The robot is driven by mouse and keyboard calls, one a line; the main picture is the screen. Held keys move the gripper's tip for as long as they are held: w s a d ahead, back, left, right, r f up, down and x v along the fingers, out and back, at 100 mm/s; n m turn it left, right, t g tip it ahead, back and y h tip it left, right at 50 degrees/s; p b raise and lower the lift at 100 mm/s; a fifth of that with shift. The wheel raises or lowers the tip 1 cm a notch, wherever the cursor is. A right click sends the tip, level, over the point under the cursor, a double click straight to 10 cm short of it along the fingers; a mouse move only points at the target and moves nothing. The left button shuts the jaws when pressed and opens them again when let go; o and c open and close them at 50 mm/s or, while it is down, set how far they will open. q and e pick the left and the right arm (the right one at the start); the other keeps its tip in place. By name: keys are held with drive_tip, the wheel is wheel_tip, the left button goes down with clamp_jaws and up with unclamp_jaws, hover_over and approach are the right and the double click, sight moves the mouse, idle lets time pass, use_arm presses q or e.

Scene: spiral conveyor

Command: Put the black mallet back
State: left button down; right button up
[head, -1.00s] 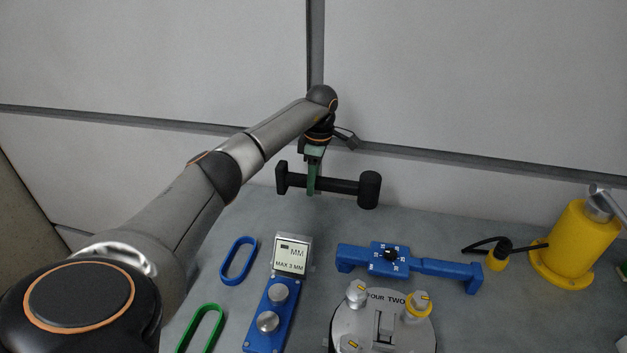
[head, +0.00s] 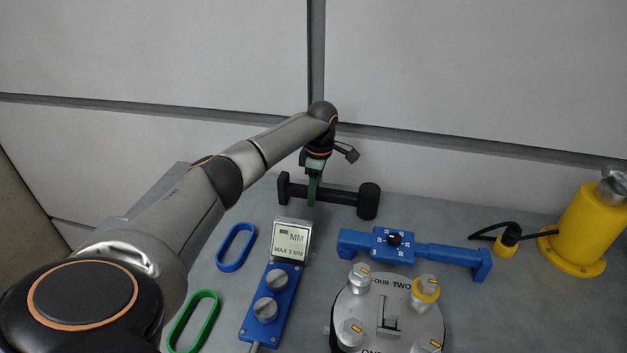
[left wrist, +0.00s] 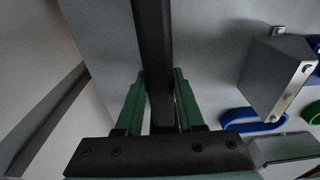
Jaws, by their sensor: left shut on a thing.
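The black mallet (head: 342,196) lies level across my left gripper (head: 312,198), with its cylindrical head on the right and a block-shaped end on the left. It is at the back of the grey table, low over or on the surface; I cannot tell whether it touches. My left gripper points down and is shut on the handle. In the left wrist view the handle (left wrist: 152,45) runs between the two green fingers (left wrist: 157,90). My right gripper is out of view.
In front stand a small display (head: 292,240), a blue knob box (head: 271,302), a blue gauge bar (head: 440,257) and a round metal fixture (head: 372,320). Blue (head: 236,247) and green (head: 194,322) loops lie left. A yellow cylinder (head: 582,232) is right. A wall (head: 470,80) rises behind.

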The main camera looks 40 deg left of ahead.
use_arm(q)
drive_tip(key=shift+f, duration=0.15)
idle(0.6)
drive_tip(key=shift+c, duration=2.2)
unclamp_jaws()
drive_tip(key=shift+f, duration=0.1)
wheel_tip(320, 180, up, 13)
drive_tip(key=d, duration=0.1)
drive_tip(key=shift+w+f+b, duration=0.2)
drive_tip(key=shift+w+b, duration=0.1)
drive_tip(key=shift+b, duration=0.15)
